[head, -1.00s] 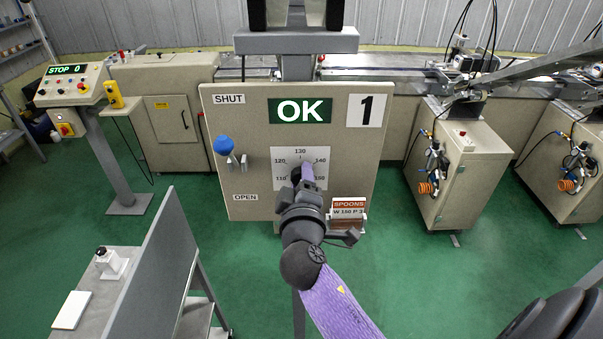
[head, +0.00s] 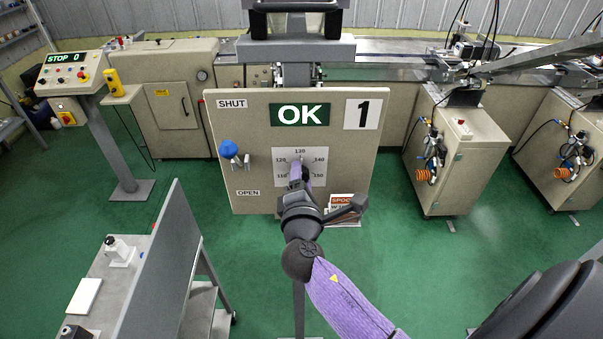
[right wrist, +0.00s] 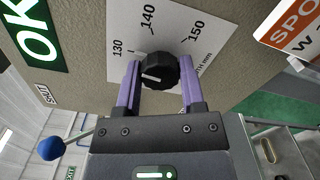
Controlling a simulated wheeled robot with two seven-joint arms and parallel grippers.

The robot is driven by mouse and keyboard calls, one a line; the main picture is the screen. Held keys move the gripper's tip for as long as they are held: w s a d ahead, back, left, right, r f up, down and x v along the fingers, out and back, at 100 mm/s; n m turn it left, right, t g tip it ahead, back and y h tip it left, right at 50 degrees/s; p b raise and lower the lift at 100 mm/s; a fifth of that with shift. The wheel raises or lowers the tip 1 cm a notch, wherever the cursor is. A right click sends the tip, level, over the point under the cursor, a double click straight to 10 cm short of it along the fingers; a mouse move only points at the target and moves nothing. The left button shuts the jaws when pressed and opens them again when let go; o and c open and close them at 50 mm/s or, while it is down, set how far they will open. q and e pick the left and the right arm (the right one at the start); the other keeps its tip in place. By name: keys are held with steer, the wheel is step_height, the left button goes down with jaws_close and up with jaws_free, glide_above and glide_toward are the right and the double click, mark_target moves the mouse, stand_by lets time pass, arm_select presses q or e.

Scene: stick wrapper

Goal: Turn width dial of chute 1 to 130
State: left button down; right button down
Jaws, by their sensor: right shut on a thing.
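The chute 1 panel (head: 225,180) is a beige board with a green OK sign (head: 300,114) and a large 1. Its white dial plate (head: 280,172) is marked 110 to 150. My right gripper (head: 301,175) reaches the plate from below and hides the knob in the head view. In the right wrist view, my right gripper (right wrist: 159,85) has its purple fingers on both sides of the black width dial (right wrist: 160,66), shut on it. The dial's white line points left, near the 130 side; its exact reading cannot be told. My left gripper is not in view.
A blue-ball lever (head: 228,149) sits between SHUT and OPEN labels on the panel. An orange and white card (head: 343,203) at the panel's lower right is partly covered by my arm. A table with a grey upright board (head: 160,265) stands at lower left. Green floor lies right of the panel.

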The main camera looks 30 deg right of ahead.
steer(key=shift+n, duration=0.7)
steer(key=shift+c, duration=1)
jaws_free()
steer(key=shift+w, duration=0.1)
steer(key=b+v, duration=0.2)
steer(key=v, duration=0.8)
steer(key=shift+f, duration=0.15)
